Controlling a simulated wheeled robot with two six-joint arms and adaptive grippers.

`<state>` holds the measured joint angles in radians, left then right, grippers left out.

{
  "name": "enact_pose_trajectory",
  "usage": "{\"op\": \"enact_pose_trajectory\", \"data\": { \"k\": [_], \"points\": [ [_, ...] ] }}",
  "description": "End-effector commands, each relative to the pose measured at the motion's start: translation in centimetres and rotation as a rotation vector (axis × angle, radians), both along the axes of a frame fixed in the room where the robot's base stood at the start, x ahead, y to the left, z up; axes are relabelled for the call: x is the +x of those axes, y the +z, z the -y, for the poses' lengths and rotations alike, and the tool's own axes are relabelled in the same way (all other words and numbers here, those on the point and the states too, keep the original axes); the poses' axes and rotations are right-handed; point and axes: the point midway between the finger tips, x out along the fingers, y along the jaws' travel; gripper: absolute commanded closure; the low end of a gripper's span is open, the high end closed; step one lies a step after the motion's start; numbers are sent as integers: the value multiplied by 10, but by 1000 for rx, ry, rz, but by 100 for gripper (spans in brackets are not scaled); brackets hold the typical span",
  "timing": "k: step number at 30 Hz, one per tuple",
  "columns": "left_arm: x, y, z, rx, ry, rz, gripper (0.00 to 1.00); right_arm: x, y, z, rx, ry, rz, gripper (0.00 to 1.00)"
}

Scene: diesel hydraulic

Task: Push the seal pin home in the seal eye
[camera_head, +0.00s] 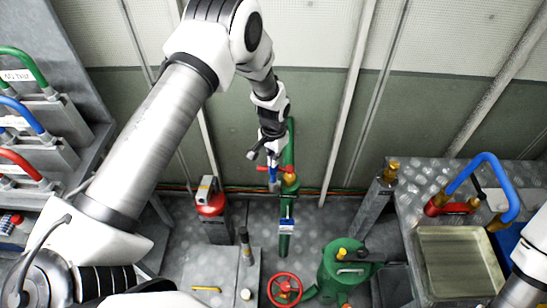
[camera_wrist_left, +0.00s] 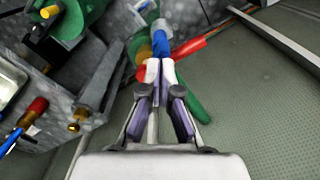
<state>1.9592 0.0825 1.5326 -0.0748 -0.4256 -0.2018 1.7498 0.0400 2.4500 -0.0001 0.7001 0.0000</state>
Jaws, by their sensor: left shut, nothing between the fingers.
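My left gripper (camera_head: 271,170) reaches down to the valve on the green upright pipe (camera_head: 289,150). Its fingers are shut with nothing between them; in the left wrist view the fingertips (camera_wrist_left: 160,69) point at a small blue piece (camera_wrist_left: 160,42) at the valve's red lever (camera_wrist_left: 190,47). The blue piece also shows just below the gripper in the head view (camera_head: 273,176). I cannot tell whether the fingertips touch it. The seal pin and the seal eye are too small and partly hidden to tell apart. My right gripper is out of view.
A red handwheel (camera_head: 284,289) and a green can (camera_head: 343,272) are in front. A metal tray (camera_head: 415,262) and a blue hose (camera_head: 489,158) are at right. Coloured hoses hang on a rack (camera_head: 80,80) at left.

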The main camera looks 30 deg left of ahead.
Motion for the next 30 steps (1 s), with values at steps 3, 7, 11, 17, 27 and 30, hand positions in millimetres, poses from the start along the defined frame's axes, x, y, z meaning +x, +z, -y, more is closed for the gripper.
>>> {"op": "enact_pose_trajectory", "data": {
  "k": [3,7,11,17,27,30],
  "points": [
    [0,0,0,0,0,0,100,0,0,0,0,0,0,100],
    [0,-2,0,0,0,0,100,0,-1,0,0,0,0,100],
    [0,-5,0,0,0,0,100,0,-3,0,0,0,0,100],
    [0,-9,0,0,0,-1,100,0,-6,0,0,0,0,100],
    [0,5,0,0,0,-1,100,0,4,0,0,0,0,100],
    [0,17,0,0,0,-1,100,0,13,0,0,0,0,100]
  ]
}}
